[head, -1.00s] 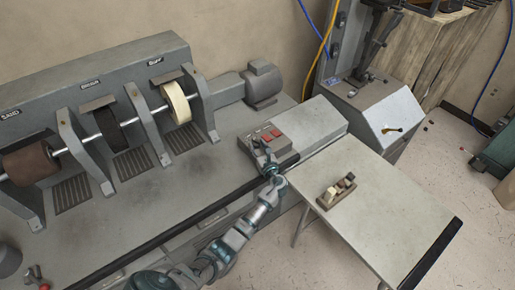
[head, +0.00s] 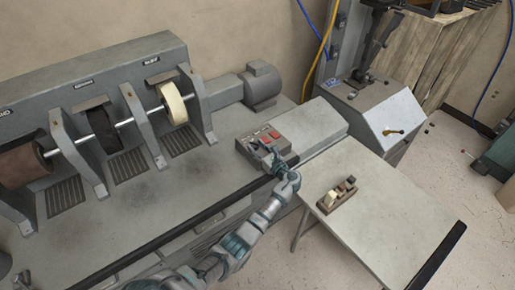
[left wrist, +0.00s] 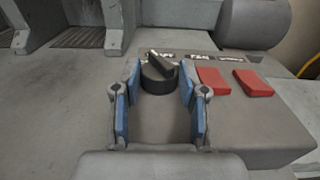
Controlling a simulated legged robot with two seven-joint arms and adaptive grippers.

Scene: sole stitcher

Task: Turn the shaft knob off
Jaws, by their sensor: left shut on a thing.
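The shaft knob (left wrist: 158,77) is a black round knob with a raised pointer bar on the grey control box. In the left wrist view it sits between the blue-padded fingertips of my left gripper (left wrist: 160,88). The fingers are closed around the knob's sides, with the pointer bar tilted between them. In the head view my left gripper (head: 276,162) is at the front of the control box (head: 287,151), and I cannot make out the knob clearly there. A label behind the knob is partly hidden by it. My right gripper is not in view.
Two red switches (left wrist: 213,82) (left wrist: 252,83) sit right of the knob. Grinding wheels, including a pale buff wheel (head: 172,103), stand at the left. A side table (head: 385,200) carries a small wooden brush-like object (head: 336,195). The bench top left of the box is clear.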

